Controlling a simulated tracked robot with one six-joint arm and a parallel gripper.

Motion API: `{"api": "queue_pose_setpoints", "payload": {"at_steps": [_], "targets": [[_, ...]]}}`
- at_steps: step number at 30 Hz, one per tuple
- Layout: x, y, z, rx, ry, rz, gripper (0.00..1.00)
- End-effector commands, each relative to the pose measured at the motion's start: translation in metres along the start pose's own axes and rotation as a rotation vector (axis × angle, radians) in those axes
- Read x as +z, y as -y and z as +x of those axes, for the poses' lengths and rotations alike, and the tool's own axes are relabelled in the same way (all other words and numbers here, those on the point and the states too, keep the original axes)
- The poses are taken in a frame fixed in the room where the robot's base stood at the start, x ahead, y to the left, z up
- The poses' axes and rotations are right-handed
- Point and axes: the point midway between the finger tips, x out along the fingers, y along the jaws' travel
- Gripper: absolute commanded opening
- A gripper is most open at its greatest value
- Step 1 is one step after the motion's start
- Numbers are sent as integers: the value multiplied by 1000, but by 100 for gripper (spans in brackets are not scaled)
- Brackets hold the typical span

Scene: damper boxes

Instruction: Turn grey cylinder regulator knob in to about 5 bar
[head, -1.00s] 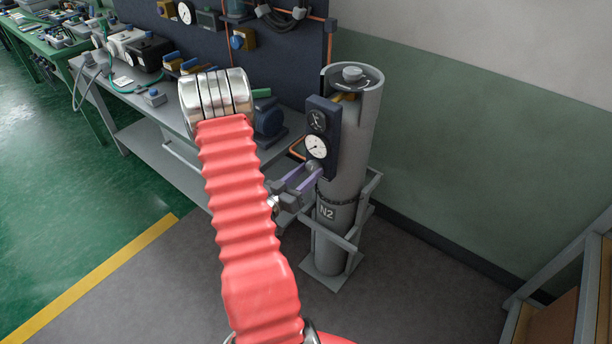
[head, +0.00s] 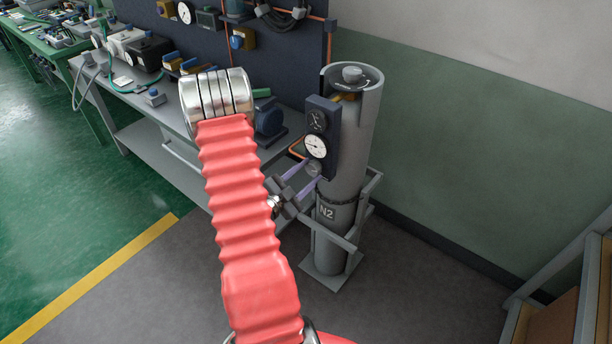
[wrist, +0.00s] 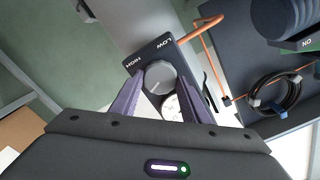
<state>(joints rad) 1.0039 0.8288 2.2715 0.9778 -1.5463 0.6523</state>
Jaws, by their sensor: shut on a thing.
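The grey cylinder (head: 346,150), marked N2, stands upright in a grey stand against the wall. In the wrist view the round knob (wrist: 159,76) sits between the fingers, near the HIGH and LOW labels. The white gauge there (wrist: 171,106) is partly hidden, and its reading is too small to tell.
A grey workbench (head: 160,130) with several devices stands left of the cylinder. An orange pipe (wrist: 192,34) runs close to the regulator panel. The grey stand (head: 340,240) surrounds the cylinder's lower part. The floor in front is clear.

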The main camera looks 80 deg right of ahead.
Motion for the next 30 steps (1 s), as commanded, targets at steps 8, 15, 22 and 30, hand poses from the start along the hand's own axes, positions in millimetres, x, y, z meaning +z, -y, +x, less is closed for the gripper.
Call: {"api": "queue_pose_setpoints", "payload": {"at_steps": [8,15,22,30], "targets": [[2,6,0,-13,6,166,19],[2,5,1,-13,5,218,19],[2,5,1,-13,5,222,19],[1,4,1,-11,4,221,51]]}}
